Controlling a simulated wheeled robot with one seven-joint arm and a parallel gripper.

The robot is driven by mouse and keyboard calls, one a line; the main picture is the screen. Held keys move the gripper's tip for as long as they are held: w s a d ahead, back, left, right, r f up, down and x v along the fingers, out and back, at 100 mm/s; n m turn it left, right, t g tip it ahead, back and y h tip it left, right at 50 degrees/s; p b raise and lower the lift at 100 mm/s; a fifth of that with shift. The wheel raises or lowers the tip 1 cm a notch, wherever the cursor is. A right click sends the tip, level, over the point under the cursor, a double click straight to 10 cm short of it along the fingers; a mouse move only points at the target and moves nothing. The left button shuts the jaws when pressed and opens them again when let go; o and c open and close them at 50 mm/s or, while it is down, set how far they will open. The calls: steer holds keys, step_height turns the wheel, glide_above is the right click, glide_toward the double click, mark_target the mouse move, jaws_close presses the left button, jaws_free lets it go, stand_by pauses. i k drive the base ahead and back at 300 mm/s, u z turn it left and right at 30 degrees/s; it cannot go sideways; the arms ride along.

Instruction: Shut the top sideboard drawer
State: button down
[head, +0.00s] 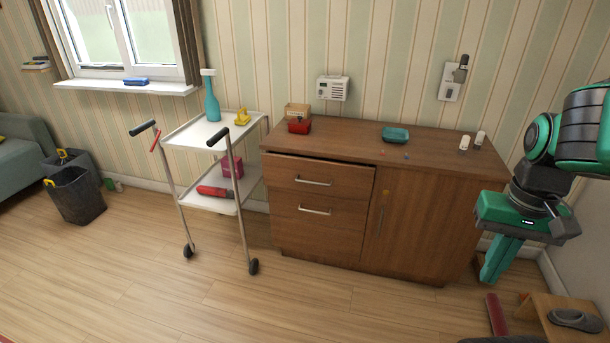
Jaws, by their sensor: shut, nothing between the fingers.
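The brown wooden sideboard (414,220) stands against the striped wall, with two drawers on its left and a door on its right. The top drawer (340,182) has a horizontal metal handle (312,182). Its front stands slightly forward of the body, with a dark gap along its top edge. The lower drawer (338,232) looks flush. My gripper (492,281) is at the right, pointing down in front of the sideboard's right end. It is shut and empty, well apart from the top drawer.
A white trolley (215,202) stands left of the sideboard. A teal dish (395,134), a red box (299,127) and small shakers (479,138) sit on the sideboard top. A low wooden stool (560,312) is at the lower right. The floor before the drawers is clear.

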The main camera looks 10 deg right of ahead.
mark_target(342, 178)
steer(key=z, duration=0.4)
steer(key=i, duration=1.75)
steer(key=u, duration=0.2)
